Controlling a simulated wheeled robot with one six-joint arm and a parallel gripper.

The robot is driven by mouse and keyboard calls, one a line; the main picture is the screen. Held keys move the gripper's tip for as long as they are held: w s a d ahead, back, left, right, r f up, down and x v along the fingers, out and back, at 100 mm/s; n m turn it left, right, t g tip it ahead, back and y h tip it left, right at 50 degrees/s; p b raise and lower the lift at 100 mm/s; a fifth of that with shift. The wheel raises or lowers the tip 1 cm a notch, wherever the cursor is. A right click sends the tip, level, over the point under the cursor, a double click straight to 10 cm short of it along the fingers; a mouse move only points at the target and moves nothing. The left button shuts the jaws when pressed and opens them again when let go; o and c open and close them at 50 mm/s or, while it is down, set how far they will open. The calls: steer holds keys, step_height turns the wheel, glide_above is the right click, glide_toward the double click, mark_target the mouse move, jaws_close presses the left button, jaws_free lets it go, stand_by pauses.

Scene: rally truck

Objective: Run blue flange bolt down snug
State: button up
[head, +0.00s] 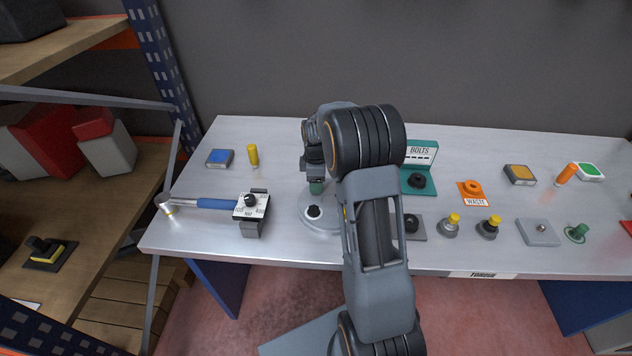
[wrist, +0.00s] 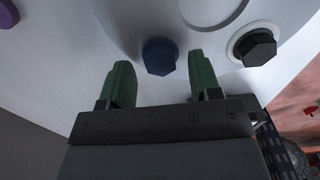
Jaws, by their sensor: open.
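The blue flange bolt (wrist: 159,56) has a hex head and sits on the round grey flange (wrist: 205,30) in the wrist view. My gripper (wrist: 160,72) is open, with its two green fingers on either side of the blue bolt head. Gaps show between the head and both fingers. A black hex bolt (wrist: 255,47) sits in a pale ring to the right. In the head view my gripper (head: 316,187) is over the back of the flange (head: 328,224), and the blue bolt is hidden. The black bolt (head: 314,211) shows at the flange's front.
A blue-handled torque wrench (head: 215,203) and a dial box (head: 250,207) lie to the left. A green BOLTS stand (head: 420,186), an orange WASTE holder (head: 472,198) and several small fixtures are to the right. My arm covers the bench centre.

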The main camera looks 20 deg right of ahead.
steer(key=shift+f, duration=0.55)
steer(key=c, duration=0.9)
